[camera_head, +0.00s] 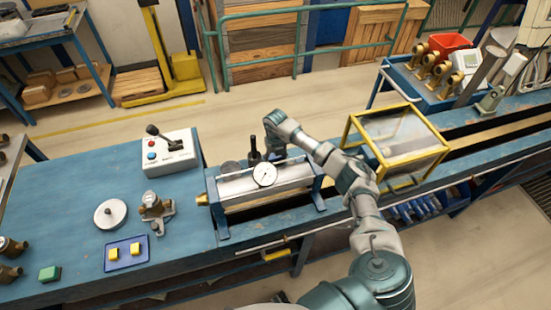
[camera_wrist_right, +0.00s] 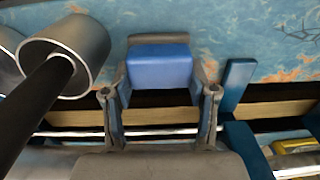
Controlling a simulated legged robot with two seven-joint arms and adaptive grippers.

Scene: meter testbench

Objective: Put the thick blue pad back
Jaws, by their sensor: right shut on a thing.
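In the right wrist view, the blue pad (camera_wrist_right: 160,68) is a thick block between the two fingers of my right gripper (camera_wrist_right: 160,88). The gripper is shut on it, and blue bench paint shows beyond it. I cannot make out the pad there. A small blue tray (camera_head: 110,268) with two yellow blocks (camera_head: 135,249) lies at the bench's front left. My left gripper is not in view.
A green block (camera_head: 50,273), a round metal disc (camera_head: 110,213), a brass meter (camera_head: 156,212) and a control box (camera_head: 171,153) stand on the left bench. A yellow-framed clear box (camera_head: 396,145) is right of my arm. A metal cylinder (camera_wrist_right: 88,40) is close on the left in the wrist view.

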